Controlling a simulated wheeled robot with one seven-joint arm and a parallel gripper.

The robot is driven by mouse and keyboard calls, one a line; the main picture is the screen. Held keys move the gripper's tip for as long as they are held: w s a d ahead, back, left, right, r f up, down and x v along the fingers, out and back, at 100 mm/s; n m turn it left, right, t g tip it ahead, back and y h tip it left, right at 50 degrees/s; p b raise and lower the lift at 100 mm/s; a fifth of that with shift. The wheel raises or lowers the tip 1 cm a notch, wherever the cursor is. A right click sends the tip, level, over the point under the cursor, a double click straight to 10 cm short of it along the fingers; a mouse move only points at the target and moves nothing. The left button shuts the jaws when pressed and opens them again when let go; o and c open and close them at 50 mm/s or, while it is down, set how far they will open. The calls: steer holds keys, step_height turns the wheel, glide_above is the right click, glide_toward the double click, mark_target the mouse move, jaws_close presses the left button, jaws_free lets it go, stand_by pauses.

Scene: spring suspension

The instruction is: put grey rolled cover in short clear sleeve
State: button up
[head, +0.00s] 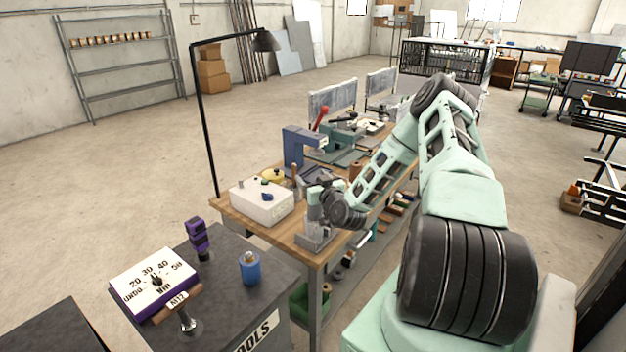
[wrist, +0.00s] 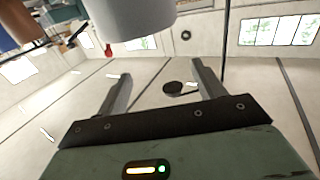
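My gripper (wrist: 162,85) is open in the wrist view, its two fingers well apart with nothing held between them. A pale grey cylinder (wrist: 130,18) shows large and cut off at the top of that view, close to the camera and apart from the fingertips. I cannot tell whether it is the rolled cover or the sleeve. In the head view my gripper (head: 322,180) is above the workbench's near corner, partly hidden by my wrist. I cannot make out a clear sleeve for certain.
A white box (head: 262,205) with knobs stands left of my gripper on the wooden bench (head: 285,236). A blue press (head: 296,150) and a black lamp (head: 265,42) stand behind. A dark cabinet (head: 235,290) in front holds a dial box (head: 152,280) and a blue cylinder (head: 250,268).

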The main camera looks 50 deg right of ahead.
steer(key=shift+r+p, duration=0.6)
steer(key=b+v, duration=0.6)
steer(key=v, duration=0.6)
steer(key=w+a+n+g+y, duration=0.3)
steer(key=w+a+n+y, duration=0.35)
steer(key=a, duration=0.75)
steer(key=s+a+n+g+y, duration=0.1)
steer(key=a+n+g+y, duration=0.3)
steer(key=a, duration=1)
steer(key=s+a+r+g+h, duration=0.1)
steer(key=s+a+r+g, duration=0.35)
steer(key=s+a, duration=0.55)
steer(key=s+a+r+n+g+h, duration=0.1)
steer(key=s+a+r+g, duration=0.1)
steer(key=s, duration=0.6)
steer(key=s+a+r+n+g+h, duration=0.1)
steer(key=s+a+r+g, duration=0.2)
steer(key=s+a, duration=0.2)
steer(key=s, duration=0.3)
steer(key=shift+s, duration=0.3)
